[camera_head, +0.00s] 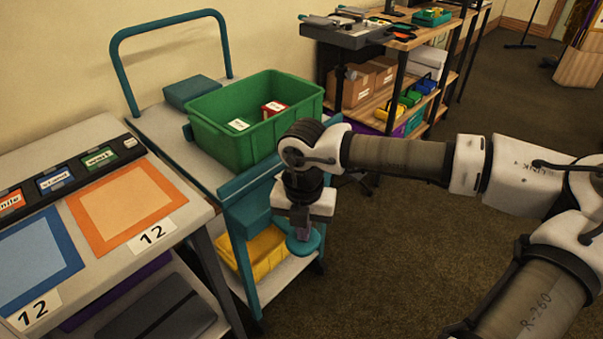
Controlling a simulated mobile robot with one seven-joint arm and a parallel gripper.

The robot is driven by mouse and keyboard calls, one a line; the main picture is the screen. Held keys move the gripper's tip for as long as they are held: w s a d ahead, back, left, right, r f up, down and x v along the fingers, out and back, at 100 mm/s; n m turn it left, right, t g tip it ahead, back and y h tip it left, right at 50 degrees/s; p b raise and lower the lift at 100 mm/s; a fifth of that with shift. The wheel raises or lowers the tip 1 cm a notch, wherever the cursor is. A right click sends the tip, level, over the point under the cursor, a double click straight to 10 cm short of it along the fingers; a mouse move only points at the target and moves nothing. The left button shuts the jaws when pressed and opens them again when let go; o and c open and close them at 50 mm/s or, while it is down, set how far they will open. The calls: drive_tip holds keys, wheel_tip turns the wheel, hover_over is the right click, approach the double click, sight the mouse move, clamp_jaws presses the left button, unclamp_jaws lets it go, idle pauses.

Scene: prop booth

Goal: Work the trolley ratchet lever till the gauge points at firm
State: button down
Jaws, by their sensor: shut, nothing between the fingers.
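The trolley (165,130) has a grey top, a teal frame and a tall teal handle at its far end. Its near end faces my arm and carries a teal box-like part (246,212). My gripper (303,236) points down at this near end, shut and empty. A round teal part (304,244) shows right at the fingertips; I cannot tell whether they touch it. I cannot make out a ratchet lever for certain, and no gauge face or pointer is readable. My wrist covers part of the trolley's near end.
A green crate (226,146) with small boxes stands on the trolley, beside a teal case (192,91). A table with coloured squares (120,205) stands left. Shelving (400,45) stands behind. Carpet (400,240) is open on the right.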

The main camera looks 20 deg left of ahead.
drive_tip(key=shift+f+b, duration=1.65)
drive_tip(key=shift+f, duration=0.05)
drive_tip(key=shift+r+p, duration=2.55)
drive_tip(key=shift+r, duration=2.2)
